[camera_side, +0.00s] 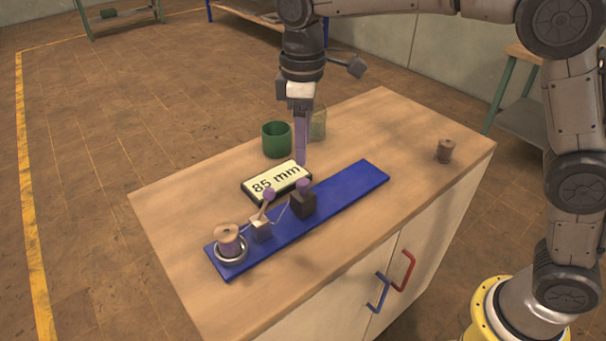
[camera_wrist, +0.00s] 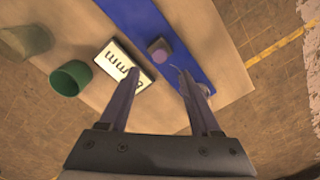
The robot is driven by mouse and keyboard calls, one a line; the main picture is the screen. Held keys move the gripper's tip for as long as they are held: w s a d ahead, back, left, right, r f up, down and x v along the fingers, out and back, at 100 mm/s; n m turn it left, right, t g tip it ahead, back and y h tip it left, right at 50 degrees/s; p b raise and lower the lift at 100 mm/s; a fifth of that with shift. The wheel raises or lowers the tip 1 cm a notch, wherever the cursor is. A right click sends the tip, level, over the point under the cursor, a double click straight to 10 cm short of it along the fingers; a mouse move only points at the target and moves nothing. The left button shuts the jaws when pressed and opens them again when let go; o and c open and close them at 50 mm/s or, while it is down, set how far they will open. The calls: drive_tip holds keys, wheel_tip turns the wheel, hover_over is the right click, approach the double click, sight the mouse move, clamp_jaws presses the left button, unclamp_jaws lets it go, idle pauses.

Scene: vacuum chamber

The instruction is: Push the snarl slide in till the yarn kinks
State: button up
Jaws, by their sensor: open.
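The snarl slide, a dark block (camera_side: 302,203) with a purple knob (camera_side: 303,184), sits mid-board on the long blue base (camera_side: 345,189). It also shows in the wrist view (camera_wrist: 159,50), beyond my fingertips. A pale clamp block (camera_side: 261,231) with a purple-knobbed lever (camera_side: 268,194) stands to its left, and a yarn spool (camera_side: 228,240) sits in a ring at the board's left end. Thin yarn runs between clamp and slide; its exact shape is too small to tell. My gripper (camera_side: 302,163) is open, empty and pointing down, above and behind the slide; its parted fingers show in the wrist view (camera_wrist: 160,75).
A display (camera_side: 275,182) reading "85 mm" lies behind the board, close to my fingers. A green cup (camera_side: 277,139) and a clear greenish cup (camera_side: 318,123) stand further back. A loose wooden spool (camera_side: 445,151) stands far right. The table's right part is mostly clear.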

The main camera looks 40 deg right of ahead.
sight(303, 181)
wheel_tip(303, 181, down, 8)
drive_tip(key=shift+f, duration=0.25)
clamp_jaws()
idle(0.4)
drive_tip(key=shift+r, duration=0.1)
idle(1.0)
